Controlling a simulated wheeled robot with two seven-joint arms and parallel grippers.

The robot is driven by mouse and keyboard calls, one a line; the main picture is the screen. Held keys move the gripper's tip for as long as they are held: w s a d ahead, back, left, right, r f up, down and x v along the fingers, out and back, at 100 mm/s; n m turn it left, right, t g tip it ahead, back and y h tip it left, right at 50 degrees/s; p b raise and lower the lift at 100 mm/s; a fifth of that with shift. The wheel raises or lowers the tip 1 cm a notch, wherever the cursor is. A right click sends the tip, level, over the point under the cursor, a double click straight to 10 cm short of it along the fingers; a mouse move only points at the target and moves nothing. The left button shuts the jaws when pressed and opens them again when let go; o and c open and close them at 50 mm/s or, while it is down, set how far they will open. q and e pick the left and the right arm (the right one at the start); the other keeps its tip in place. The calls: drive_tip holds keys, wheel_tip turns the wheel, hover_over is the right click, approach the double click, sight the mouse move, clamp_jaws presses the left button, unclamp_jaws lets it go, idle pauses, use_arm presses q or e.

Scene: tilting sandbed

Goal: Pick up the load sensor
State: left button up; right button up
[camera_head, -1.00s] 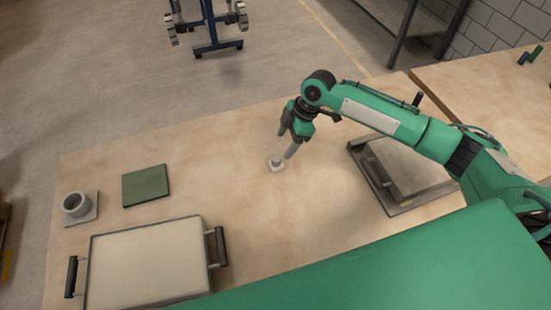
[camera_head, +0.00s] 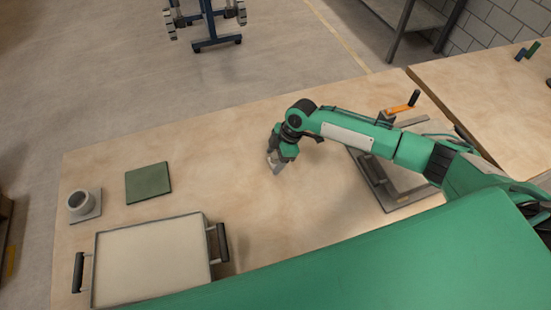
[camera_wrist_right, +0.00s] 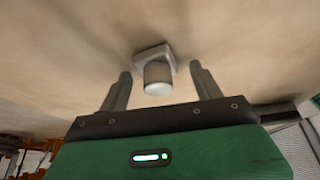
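The load sensor appears to be the small pale block with a square base and a short round cylinder (camera_wrist_right: 157,77) on the bench in the right wrist view. My right gripper (camera_wrist_right: 160,84) is open, with one finger on each side of the cylinder and a gap to both. In the head view my right gripper (camera_head: 275,164) points down at the middle of the bench and mostly or fully hides the sensor. My left gripper is not in view.
A pale-filled tray (camera_head: 96,270) with dark handles stands at front left. Behind it are a green pad (camera_head: 147,183) and a grey ring on a square plate (camera_head: 84,204). A dark-framed device (camera_head: 372,172) lies right, under my arm. The bench (camera_head: 235,170) between is clear.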

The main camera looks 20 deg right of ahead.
drive_tip(key=c, duration=1.1)
